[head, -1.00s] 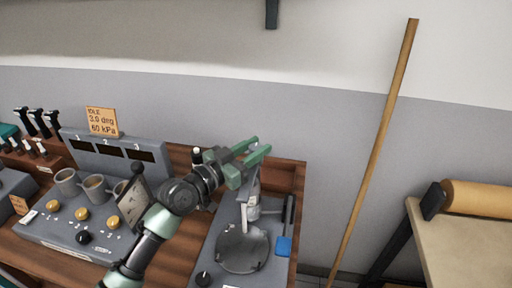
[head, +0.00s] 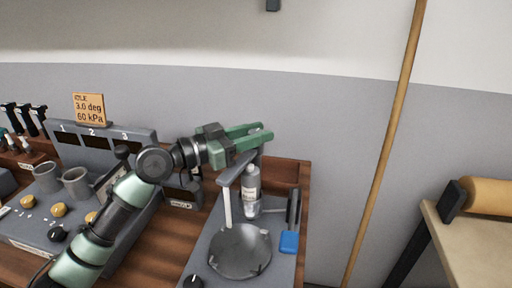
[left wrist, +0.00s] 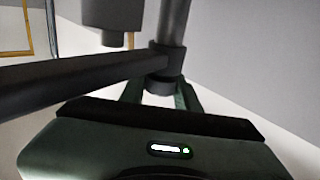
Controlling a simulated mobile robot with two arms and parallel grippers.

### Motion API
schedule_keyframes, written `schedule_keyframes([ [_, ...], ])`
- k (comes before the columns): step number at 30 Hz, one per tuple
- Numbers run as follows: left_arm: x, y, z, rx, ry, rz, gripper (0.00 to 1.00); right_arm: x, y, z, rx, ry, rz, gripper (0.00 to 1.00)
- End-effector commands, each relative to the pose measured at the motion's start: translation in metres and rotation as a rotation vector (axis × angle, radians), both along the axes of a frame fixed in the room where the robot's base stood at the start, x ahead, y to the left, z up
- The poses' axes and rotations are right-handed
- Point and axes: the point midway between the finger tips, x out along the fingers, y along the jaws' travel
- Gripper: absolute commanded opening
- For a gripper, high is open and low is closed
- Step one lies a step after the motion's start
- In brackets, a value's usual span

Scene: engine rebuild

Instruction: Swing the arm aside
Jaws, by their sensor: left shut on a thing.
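The grey swing arm (head: 238,168) stands over a round dark plate (head: 240,250), and a pale rod (head: 227,207) hangs from its near end. My left gripper (head: 264,133) is at the far end of the arm. In the left wrist view the dark bar (left wrist: 80,82) runs in from the left to a collar (left wrist: 165,75) on a post. My left gripper's fingers (left wrist: 158,98) lie either side of that collar, shut on it. The exact contact is partly hidden by the gripper body. My right gripper is not in view.
A blue-ended tool (head: 289,241) lies beside the plate. A console with cups (head: 76,183) and knobs is at left under my forearm. A wooden pole (head: 385,150) leans on the wall at right.

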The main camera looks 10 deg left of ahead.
Motion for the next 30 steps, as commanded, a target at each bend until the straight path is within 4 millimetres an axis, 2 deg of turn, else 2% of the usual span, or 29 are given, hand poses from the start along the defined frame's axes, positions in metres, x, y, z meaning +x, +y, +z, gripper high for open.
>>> schedule_keyframes([
  [10,0.000,0.001,0.002,0.000,-0.001,-0.004,0.00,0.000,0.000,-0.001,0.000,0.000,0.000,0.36],
  [11,0.000,0.001,0.002,0.000,-0.001,-0.004,0.35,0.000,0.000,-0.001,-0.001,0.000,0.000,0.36],
  [13,0.000,0.001,0.002,0.000,-0.001,-0.004,0.54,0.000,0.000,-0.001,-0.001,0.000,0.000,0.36],
  [23,-0.001,0.001,0.000,0.001,0.000,-0.004,0.54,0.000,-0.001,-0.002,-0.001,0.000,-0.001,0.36],
  [30,-0.021,0.025,-0.004,0.005,0.000,-0.003,0.54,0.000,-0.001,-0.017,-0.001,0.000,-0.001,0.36],
])
